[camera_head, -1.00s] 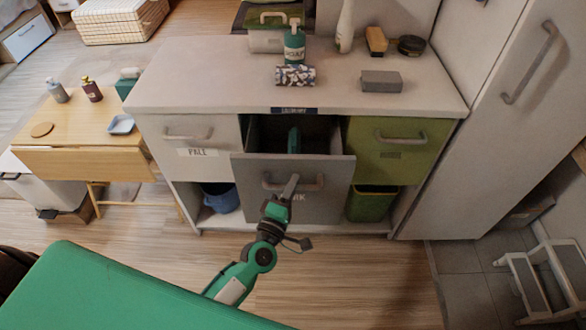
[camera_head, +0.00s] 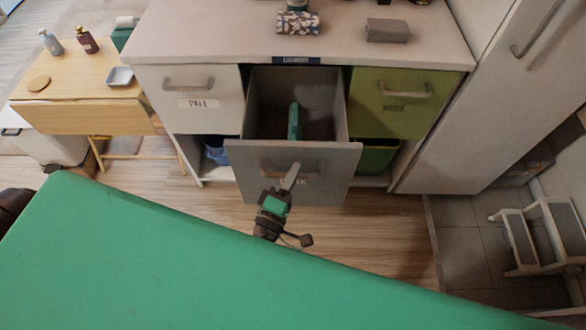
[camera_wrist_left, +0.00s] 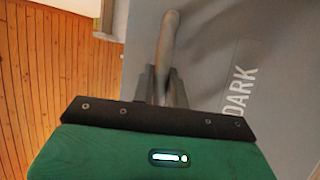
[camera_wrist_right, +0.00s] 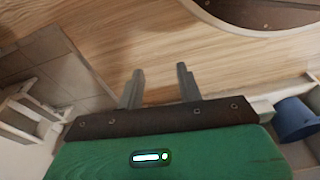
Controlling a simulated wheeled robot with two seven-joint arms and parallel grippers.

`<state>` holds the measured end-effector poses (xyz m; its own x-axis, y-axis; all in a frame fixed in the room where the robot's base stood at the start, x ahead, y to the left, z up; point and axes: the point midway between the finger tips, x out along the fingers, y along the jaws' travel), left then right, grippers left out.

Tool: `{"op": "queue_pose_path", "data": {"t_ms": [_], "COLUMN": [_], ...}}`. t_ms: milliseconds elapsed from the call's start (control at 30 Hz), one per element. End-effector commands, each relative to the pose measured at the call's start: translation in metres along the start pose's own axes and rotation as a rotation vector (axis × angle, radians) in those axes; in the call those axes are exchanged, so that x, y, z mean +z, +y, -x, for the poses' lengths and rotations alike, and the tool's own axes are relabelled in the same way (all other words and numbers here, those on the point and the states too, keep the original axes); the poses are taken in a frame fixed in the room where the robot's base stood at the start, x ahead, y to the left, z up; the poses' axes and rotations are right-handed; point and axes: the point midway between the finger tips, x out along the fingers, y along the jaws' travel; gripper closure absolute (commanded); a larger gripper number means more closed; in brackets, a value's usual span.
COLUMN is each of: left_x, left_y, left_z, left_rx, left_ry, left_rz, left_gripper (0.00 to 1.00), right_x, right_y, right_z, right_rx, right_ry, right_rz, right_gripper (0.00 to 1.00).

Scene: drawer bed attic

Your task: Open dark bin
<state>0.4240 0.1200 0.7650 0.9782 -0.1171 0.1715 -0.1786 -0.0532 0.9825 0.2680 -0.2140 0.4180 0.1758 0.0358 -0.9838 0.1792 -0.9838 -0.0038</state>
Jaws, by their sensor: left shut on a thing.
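The dark bin (camera_head: 338,182) is a grey drawer in the middle of the cabinet, pulled well out, with a green item (camera_head: 294,121) lying inside. Its front and the word DARK (camera_wrist_left: 240,92) show in the left wrist view. My left gripper (camera_head: 291,175) is shut on the bin's bar handle (camera_wrist_left: 169,45) at the drawer front. My right gripper (camera_wrist_right: 160,85) shows only in its own wrist view; its fingers are apart with nothing between them, over the wood floor.
The pale bin (camera_head: 212,122) on the left and the green bin (camera_head: 418,118) on the right are closed. A wooden side table (camera_head: 62,85) stands left, a white step stool (camera_head: 545,235) right.

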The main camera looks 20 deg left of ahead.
Motion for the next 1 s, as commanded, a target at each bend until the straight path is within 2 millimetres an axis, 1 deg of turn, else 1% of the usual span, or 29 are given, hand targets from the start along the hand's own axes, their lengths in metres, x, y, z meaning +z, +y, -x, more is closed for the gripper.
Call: {"op": "queue_pose_path", "data": {"t_ms": [267,300,400,667,767,900,1000], "left_x": [0.000,0.000,0.000,0.000,0.000,0.000,0.000], "left_y": [-0.001,-0.001,-0.001,0.000,-0.001,-0.002,-0.003], "left_z": [0.001,0.001,0.000,0.001,0.005,0.022,0.043], "left_rx": [-0.002,-0.002,-0.001,-0.001,-0.001,-0.003,-0.005], "left_ry": [0.000,0.000,0.000,0.000,-0.001,-0.002,-0.003], "left_rz": [0.000,0.000,0.000,0.000,0.000,-0.001,-0.002], "left_gripper": [1.00,0.82,0.64,0.64,0.64,0.64,0.64], "right_x": [0.001,0.001,0.001,0.001,0.001,-0.003,-0.011], "right_y": [0.000,0.000,0.000,0.000,0.000,-0.001,-0.004], "right_z": [-0.001,-0.001,-0.001,-0.001,-0.001,0.002,0.017], "right_rx": [0.000,0.000,0.000,0.000,0.000,-0.001,-0.006], "right_ry": [-0.001,-0.002,-0.002,-0.003,-0.005,-0.004,0.006], "right_rz": [0.000,0.000,0.000,0.000,0.000,0.000,-0.004], "right_gripper": [0.64,0.64,0.64,0.64,0.64,0.64,0.64]}}
